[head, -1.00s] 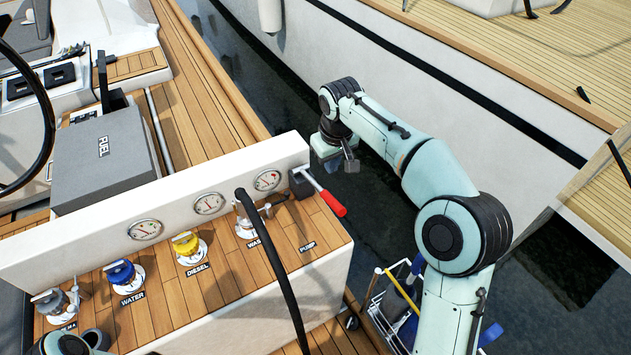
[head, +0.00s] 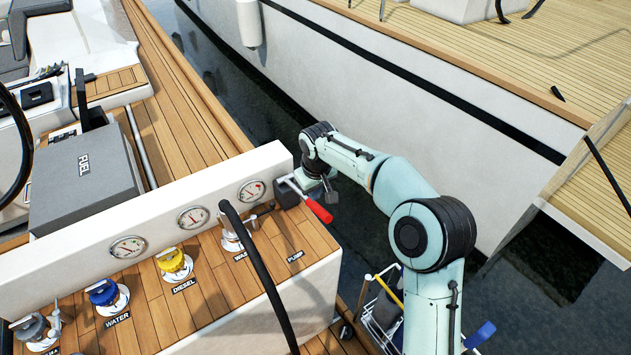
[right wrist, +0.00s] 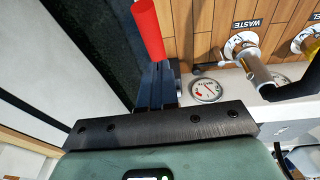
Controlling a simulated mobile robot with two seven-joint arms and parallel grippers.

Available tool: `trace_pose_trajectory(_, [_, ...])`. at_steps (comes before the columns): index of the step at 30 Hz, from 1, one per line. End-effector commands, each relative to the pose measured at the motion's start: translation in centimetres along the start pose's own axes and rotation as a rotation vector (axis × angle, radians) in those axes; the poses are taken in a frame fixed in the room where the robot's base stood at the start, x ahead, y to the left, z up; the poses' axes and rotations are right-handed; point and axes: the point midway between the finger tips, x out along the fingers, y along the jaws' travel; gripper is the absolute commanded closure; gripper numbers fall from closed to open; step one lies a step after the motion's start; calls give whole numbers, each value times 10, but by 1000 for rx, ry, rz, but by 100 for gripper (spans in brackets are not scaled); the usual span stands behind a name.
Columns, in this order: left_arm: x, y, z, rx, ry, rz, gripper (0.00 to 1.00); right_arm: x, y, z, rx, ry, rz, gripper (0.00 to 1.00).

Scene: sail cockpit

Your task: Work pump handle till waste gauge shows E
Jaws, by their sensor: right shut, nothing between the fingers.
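The pump handle, a metal lever with a red grip (head: 318,210), sticks out to the right from its black pump body beside the PUMP label. The red grip (right wrist: 148,30) also shows at the top of the right wrist view. The waste gauge (head: 252,191), a round white dial with a red mark, sits at the right end of the white panel; it also shows in the right wrist view (right wrist: 206,90). Its needle is too small to read surely. My right gripper (head: 332,197) is shut and empty, close beside the red grip; contact cannot be told. My left gripper is out of view.
WATER (head: 104,293) and DIESEL (head: 175,263) deck fittings stand left of the waste fitting (head: 236,238). A black hose (head: 262,260) arches across the wooden top. Dark water and another white hull (head: 400,80) lie beyond. A grey FUEL box (head: 85,180) stands behind the panel.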

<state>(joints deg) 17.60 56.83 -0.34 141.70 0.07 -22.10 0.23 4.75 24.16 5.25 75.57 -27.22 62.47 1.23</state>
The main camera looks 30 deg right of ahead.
Motion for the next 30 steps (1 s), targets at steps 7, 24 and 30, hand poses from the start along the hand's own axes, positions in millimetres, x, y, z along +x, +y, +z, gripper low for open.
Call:
trace_pose_trajectory(7, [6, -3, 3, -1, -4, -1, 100, 29, 5, 14, 2, -1, 0, 100])
trace_pose_trajectory(24, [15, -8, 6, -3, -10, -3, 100, 40, 5, 20, 2, 9, 0, 100])
trace_pose_trajectory(30, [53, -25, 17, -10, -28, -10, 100, 58, 4, 31, 5, 67, 0, 100])
